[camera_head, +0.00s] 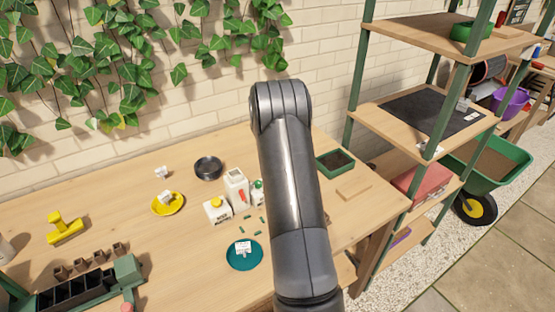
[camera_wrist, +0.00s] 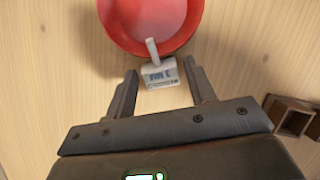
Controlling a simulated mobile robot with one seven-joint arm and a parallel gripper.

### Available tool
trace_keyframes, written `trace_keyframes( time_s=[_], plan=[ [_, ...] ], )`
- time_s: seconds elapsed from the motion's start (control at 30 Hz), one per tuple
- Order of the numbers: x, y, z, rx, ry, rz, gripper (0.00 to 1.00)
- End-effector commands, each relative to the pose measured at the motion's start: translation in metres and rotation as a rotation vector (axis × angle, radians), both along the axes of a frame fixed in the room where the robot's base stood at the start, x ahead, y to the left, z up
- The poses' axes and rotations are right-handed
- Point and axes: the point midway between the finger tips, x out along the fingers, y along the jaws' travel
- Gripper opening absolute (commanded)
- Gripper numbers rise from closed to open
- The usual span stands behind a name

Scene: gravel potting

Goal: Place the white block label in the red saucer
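In the wrist view, the red saucer (camera_wrist: 130,35) is at the top, cut off by the frame edge. A white block label (camera_wrist: 160,75) with dark print and a pale stem is at the saucer's near rim. The stem overlaps the red in the picture; I cannot tell whether the block touches the rim. My gripper (camera_wrist: 160,68) is open, with one finger on each side of the block and a small gap visible on both sides. In the head view my arm covers part of the table, and neither the red saucer nor my fingers show.
Small brown pots (camera_wrist: 292,116) are right of my gripper. The head view shows a teal saucer (camera_head: 233,262) and a yellow saucer (camera_head: 178,207), each with a white label, a black dish (camera_head: 208,168), white bottles (camera_head: 237,188) and a green tray (camera_head: 335,162).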

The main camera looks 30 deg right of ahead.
Motion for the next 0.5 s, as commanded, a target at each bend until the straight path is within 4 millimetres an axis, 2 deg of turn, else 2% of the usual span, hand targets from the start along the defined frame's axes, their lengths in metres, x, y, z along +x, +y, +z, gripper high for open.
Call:
trace_keyframes(
  time_s=[0.1, 0.4, 0.5],
  plan=[
    [0.000, 0.000, 0.000, 0.000, 0.000, 0.000, 0.57],
    [0.000, 0.001, -0.001, 0.000, 0.000, 0.000, 0.57],
    [-0.001, 0.005, 0.013, 0.000, -0.003, 0.000, 0.57]
  ],
)
